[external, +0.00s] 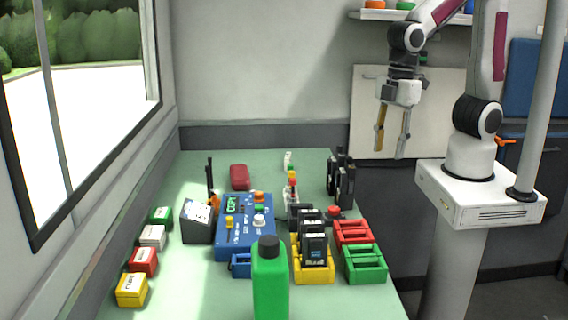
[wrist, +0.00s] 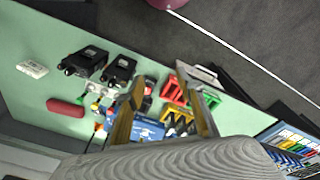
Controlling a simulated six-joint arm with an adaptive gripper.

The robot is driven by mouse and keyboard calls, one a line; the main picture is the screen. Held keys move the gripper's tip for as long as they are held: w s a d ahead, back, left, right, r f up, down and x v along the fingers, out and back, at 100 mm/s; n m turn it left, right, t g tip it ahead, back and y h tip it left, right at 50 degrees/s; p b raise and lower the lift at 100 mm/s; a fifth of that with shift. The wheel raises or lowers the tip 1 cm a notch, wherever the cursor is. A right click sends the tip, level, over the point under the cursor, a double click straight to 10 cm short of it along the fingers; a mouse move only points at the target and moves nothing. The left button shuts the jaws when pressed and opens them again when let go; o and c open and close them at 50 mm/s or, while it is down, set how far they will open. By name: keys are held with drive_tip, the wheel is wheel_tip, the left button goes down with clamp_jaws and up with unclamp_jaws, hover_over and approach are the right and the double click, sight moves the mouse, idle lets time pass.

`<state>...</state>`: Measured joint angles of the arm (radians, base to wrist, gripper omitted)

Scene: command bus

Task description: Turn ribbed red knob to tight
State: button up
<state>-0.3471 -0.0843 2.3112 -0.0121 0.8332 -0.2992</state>
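A small red round piece (external: 333,212) sits on the green table beside the black radios. It looks like a red knob, but its ribs are too small to make out. A blue console (external: 232,238) with a lit green display carries a white knob (external: 259,221), a yellow one (external: 229,221) and orange and green pieces. My gripper (external: 392,142) hangs high above and beyond the table's right edge, fingers apart and empty, touching nothing. In the wrist view its open fingers (wrist: 162,82) partly cover the console (wrist: 150,130).
Black radios (external: 345,180) stand at the table's right back. Red (external: 353,232), green (external: 364,263) and yellow (external: 313,275) holders are at the right. A green bottle (external: 270,285) stands in front. A red case (external: 240,177) lies at the back, with small boxes (external: 143,261) at the left.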

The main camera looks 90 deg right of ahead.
drive_tip(key=s+d+r+m+t+y, duration=0.1)
drive_tip(key=s+d+r+m+t, duration=0.2)
drive_tip(key=d+r, duration=0.3)
drive_tip(key=shift+s+d+r+m+t, duration=0.3)
drive_tip(key=shift+s+r+m, duration=0.2)
drive_tip(key=shift+r+m, duration=0.4)
idle(0.6)
drive_tip(key=shift+f, duration=0.1)
drive_tip(key=w+a+f+n+g, duration=0.1)
drive_tip(key=w+a+f+n, duration=0.1)
drive_tip(key=w+f, duration=0.3)
drive_tip(key=w+a+f+n+g, duration=0.2)
drive_tip(key=w+a+f+n, duration=0.1)
drive_tip(key=w+f+n, duration=0.2)
drive_tip(key=w+a+f+n+g+h, duration=0.1)
drive_tip(key=w+a+f+n, duration=0.2)
drive_tip(key=w, duration=0.4)
wheel_tip(320, 180, down, 2)
drive_tip(key=shift+w+n+g, duration=0.15)
drive_tip(key=shift+n+g, duration=0.15)
drive_tip(key=shift+n, duration=0.4)
drive_tip(key=shift+w+r+n, duration=0.1)
drive_tip(key=shift+w+n, duration=0.05)
drive_tip(key=shift+n, duration=0.55)
